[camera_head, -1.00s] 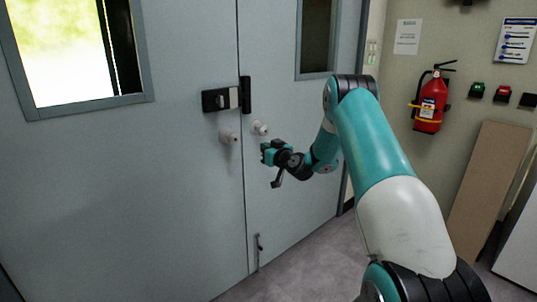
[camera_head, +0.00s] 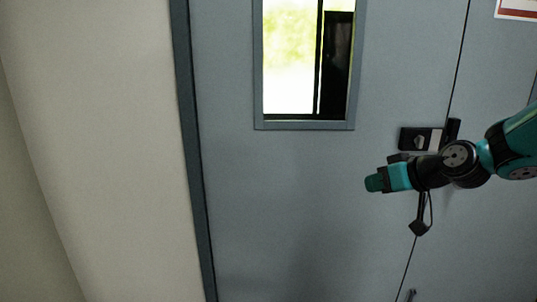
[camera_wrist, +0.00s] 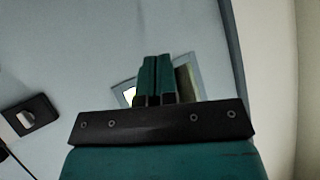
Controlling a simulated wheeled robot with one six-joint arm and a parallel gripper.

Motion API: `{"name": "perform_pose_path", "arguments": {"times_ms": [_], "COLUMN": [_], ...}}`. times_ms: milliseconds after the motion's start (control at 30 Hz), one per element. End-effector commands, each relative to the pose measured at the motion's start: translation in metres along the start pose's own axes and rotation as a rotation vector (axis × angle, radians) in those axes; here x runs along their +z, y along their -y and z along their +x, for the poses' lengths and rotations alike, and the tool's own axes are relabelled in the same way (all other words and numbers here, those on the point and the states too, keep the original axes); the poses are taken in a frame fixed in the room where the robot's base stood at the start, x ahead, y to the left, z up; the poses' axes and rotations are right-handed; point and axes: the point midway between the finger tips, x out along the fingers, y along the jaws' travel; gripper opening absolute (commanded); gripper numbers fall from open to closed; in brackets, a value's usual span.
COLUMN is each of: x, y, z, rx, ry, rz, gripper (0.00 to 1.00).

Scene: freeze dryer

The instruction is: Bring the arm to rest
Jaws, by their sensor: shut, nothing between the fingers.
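My gripper (camera_head: 376,183) is at the right of the head view, in front of the grey double door (camera_head: 290,190). Its fingers point left and it holds nothing. In the wrist view the two teal fingers (camera_wrist: 155,78) stand side by side, pressed together. My teal and black arm reaches in from the right edge of the head view. Behind it is the black door latch (camera_head: 420,138), partly hidden by the arm. The latch also shows at the left of the wrist view (camera_wrist: 32,117).
A window (camera_head: 308,60) is set in the door's left leaf. The door frame (camera_head: 187,130) and a plain beige wall (camera_head: 100,150) stand to the left. A sign (camera_head: 517,9) is at the top right. The space left of my gripper looks free.

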Motion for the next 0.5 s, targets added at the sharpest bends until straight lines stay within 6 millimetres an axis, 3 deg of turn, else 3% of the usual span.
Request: {"name": "perform_pose_path", "arguments": {"times_ms": [33, 200, 333, 500], "x": [-0.006, 0.028, 0.064, 0.100], "y": [0.044, 0.160, 0.215, 0.244], "z": [-0.016, -0.078, -0.135, -0.186], "rx": [-0.050, -0.155, -0.172, -0.155], "ry": [0.075, 0.383, 0.593, 0.764], "rz": [-0.015, -0.029, -0.041, -0.051], "gripper": [0.00, 0.00, 0.00, 0.00]}}
